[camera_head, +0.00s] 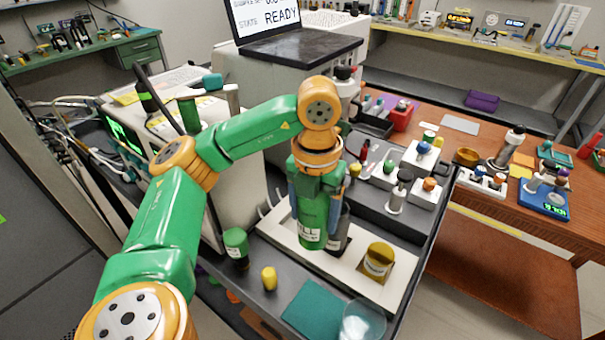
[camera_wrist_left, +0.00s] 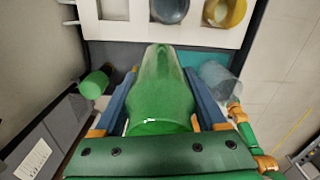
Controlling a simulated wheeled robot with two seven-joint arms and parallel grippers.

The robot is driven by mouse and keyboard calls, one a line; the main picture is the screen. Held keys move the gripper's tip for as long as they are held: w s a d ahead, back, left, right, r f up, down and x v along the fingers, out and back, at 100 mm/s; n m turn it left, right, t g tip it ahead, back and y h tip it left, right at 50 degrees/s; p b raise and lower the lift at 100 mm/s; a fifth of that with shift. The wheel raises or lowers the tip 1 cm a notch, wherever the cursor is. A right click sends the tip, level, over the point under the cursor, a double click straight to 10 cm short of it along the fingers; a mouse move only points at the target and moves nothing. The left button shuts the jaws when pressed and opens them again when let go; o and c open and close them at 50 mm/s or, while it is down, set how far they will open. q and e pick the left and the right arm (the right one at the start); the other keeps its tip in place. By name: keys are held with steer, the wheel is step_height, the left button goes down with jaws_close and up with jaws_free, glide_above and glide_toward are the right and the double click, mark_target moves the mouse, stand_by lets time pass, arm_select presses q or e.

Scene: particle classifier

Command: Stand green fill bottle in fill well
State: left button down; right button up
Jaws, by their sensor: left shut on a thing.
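My left gripper (camera_head: 313,212) points down and is shut on the green fill bottle (camera_head: 312,232), which carries a white label. In the left wrist view the bottle (camera_wrist_left: 160,90) sits between the blue fingers, with its narrow end pointing up the picture toward the white well tray (camera_wrist_left: 205,37). The tray (camera_head: 400,291) has an empty square well (camera_wrist_left: 113,10) at the left, a grey bottle (camera_wrist_left: 170,8) in the middle and a yellow jar (camera_wrist_left: 238,10) at the right. The yellow jar (camera_head: 378,262) also shows in the head view. The green bottle's clearance above the tray is unclear.
A teal mat (camera_head: 312,307) and a clear beaker (camera_head: 363,323) lie in front.

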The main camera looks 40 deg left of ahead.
arm_select(q)
steer(key=w+a+f+p, duration=0.1)
steer(key=w+a+f, duration=0.1)
steer(key=a+f, duration=0.1)
steer(key=w+a+f+p, duration=0.1)
steer(key=w+a+f, duration=0.1)
steer(key=a+f, duration=0.2)
steer(key=w+a+f+p, duration=0.1)
steer(key=w+a+f, duration=0.2)
steer(key=a+f, duration=0.1)
steer(key=shift+f, duration=0.9)
jaws_free()
steer(key=shift+f, duration=0.1)
